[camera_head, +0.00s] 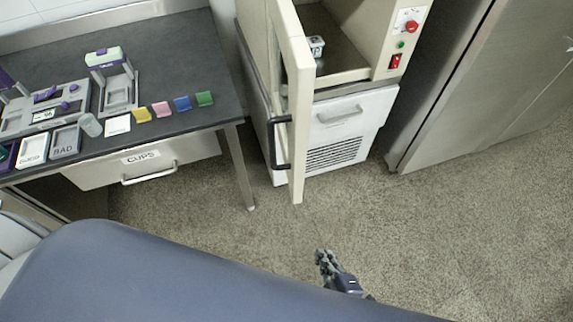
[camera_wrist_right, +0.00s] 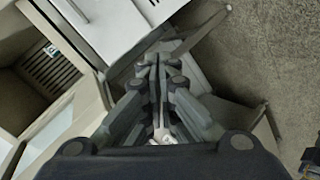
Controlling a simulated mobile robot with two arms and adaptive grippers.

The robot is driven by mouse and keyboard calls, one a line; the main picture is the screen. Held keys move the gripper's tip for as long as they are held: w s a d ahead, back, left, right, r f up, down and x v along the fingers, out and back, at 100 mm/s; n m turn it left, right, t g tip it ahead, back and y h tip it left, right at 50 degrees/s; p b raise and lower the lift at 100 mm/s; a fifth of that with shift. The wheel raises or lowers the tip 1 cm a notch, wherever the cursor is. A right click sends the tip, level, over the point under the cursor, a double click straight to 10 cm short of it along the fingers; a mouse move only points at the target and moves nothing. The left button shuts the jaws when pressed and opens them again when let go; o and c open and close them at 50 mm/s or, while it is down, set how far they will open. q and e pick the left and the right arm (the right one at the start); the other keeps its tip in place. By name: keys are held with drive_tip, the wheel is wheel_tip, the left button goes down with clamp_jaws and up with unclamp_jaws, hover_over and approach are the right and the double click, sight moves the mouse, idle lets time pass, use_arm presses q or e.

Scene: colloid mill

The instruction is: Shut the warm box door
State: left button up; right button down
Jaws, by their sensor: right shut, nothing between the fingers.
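The warm box (camera_head: 345,75) is a cream cabinet standing on a white base unit, right of the dark table. Its door (camera_head: 298,100) stands open, swung out toward me and seen nearly edge-on, with a dark handle (camera_head: 282,150) on its left face. A small light-coloured object (camera_head: 316,46) sits inside the box. My right gripper (camera_head: 322,262) is shut and empty over the floor, below and apart from the door. In the right wrist view its fingers (camera_wrist_right: 158,85) are together. My left gripper is out of view.
A dark table (camera_head: 200,60) with devices, trays and coloured squares stands at the left, with a drawer labelled CUPS (camera_head: 145,165). A steel cabinet (camera_head: 490,80) stands at the right. The speckled floor (camera_head: 430,230) between is clear.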

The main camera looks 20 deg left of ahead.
drive_tip(key=a+r+n+t+y+p, duration=0.1)
drive_tip(key=a+r+n+y, duration=0.15)
drive_tip(key=r, duration=0.55)
drive_tip(key=a+r+n+t+y+p, duration=0.1)
drive_tip(key=a+r+n, duration=0.1)
drive_tip(key=a+r, duration=0.35)
drive_tip(key=n+y, duration=0.3)
drive_tip(key=n, duration=0.1)
approach(275, 157)
drive_tip(key=s, duration=0.5)
drive_tip(key=w+a+p, duration=0.1)
drive_tip(key=w, duration=0.1)
drive_tip(key=w+a+p, duration=0.1)
drive_tip(key=w+p, duration=0.1)
drive_tip(key=w, duration=0.1)
drive_tip(key=w+a+p, duration=0.2)
drive_tip(key=w, duration=0.1)
drive_tip(key=shift+w, duration=0.15)
drive_tip(key=shift+w+d, duration=0.1)
